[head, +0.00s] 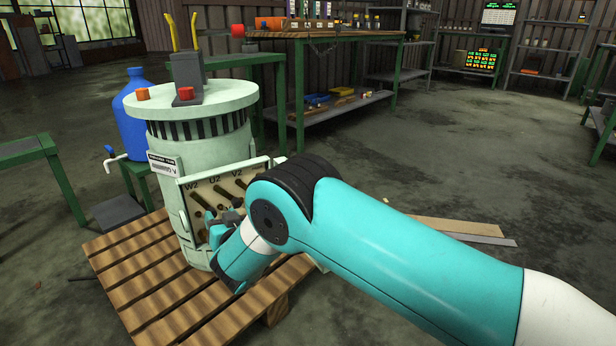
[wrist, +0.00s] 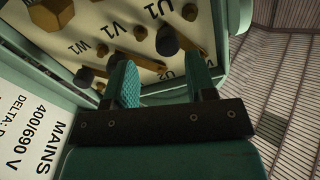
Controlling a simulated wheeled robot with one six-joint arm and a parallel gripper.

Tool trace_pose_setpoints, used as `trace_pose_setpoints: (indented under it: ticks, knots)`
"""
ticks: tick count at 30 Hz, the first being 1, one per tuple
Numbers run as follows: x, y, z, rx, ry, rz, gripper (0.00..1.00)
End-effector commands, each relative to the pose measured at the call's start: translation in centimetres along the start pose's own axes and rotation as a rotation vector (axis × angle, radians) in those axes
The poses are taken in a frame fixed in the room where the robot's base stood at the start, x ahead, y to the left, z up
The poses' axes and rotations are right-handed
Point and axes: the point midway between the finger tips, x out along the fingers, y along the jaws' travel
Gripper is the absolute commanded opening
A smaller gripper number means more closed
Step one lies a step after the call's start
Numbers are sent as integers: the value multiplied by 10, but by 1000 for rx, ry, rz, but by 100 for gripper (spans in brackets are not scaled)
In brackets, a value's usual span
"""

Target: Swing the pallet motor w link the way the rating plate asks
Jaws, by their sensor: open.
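The pale green motor (head: 200,130) stands on a wooden pallet (head: 120,262), its terminal box (head: 180,215) open. Labels W2, U2 and V2 show in the head view. The wrist view shows brass links and studs on the cream terminal board (wrist: 125,12), with labels W1, V1 and U1. A brass piece near W1 (wrist: 86,76) may belong to the W link; its full position is hidden. The rating plate (wrist: 30,125) reads "MAINS 400/690 V" and "DELTA: D", then is cut off. My gripper (wrist: 162,78) is open at the board, fingers apart; contact cannot be told.
A blue container (head: 133,115) stands behind the motor at left. A workbench (head: 330,36) is behind, shelves further back. The box's raised edges flank my gripper. The floor (head: 440,165) at right is mostly open, with planks (head: 450,227) lying near the pallet.

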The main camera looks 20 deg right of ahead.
Motion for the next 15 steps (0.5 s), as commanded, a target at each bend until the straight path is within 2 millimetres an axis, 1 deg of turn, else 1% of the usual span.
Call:
trace_pose_setpoints:
  ticks: [4,15]
  knots:
    - [-23,-2,-2,-3,-4,-5,51]
    - [-88,-1,2,-6,-6,-4,51]
